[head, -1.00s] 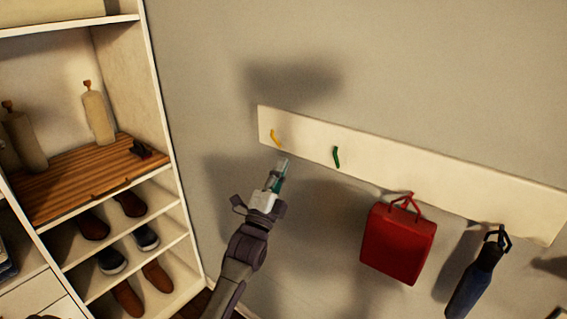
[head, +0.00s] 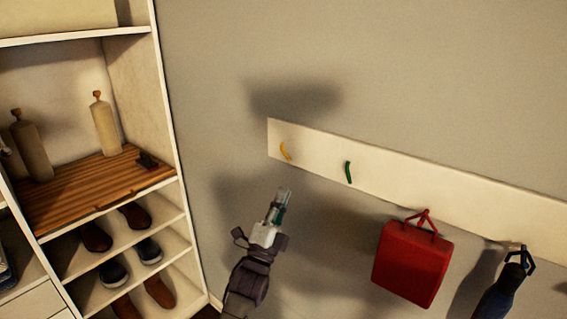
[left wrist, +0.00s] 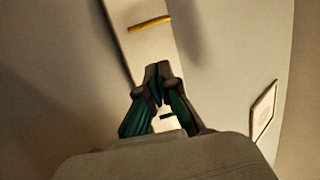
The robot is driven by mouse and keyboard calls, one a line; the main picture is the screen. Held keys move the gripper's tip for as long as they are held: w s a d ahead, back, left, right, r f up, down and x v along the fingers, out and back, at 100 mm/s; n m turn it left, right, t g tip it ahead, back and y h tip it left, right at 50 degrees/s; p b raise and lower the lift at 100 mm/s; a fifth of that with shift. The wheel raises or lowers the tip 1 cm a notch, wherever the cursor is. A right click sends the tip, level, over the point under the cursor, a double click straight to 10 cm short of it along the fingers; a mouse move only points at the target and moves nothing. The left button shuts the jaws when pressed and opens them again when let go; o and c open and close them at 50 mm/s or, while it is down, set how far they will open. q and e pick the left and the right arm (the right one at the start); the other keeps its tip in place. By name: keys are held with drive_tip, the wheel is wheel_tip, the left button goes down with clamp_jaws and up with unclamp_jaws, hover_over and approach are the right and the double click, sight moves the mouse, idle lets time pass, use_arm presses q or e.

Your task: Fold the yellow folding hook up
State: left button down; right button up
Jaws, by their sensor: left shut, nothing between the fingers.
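The yellow folding hook (head: 285,151) is on the left end of the white wall board (head: 400,178), slanting down to the right. In the left wrist view the yellow hook (left wrist: 150,24) lies beyond the fingertips, near the top. My left gripper (head: 284,194) is shut and empty, below the yellow hook and apart from it. Its fingertips meet in the left wrist view (left wrist: 158,70). A green hook (head: 348,172) is on the board right of the yellow one; it is partly hidden between the fingers in the wrist view. My right gripper is not in view.
A red bag (head: 412,264) and a dark blue umbrella-like item (head: 499,292) hang farther right on the board. A shelf unit with shoes (head: 96,238) and bottles (head: 105,125) stands at left. The wall above the board is clear.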

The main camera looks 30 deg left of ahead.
use_arm(q)
drive_tip(key=w+a+r+p, duration=0.3)
drive_tip(key=w+a+r, duration=0.1)
drive_tip(key=w, duration=0.2)
drive_tip(key=shift+w+r+p, duration=0.35)
drive_tip(key=shift+w+r, duration=0.05)
drive_tip(key=shift+w+a+r+b, duration=0.15)
drive_tip(key=shift+a+r+b, duration=0.05)
drive_tip(key=shift+r+b, duration=0.2)
drive_tip(key=shift+w+a+r+b, duration=0.15)
drive_tip(key=shift+r+b, duration=0.2)
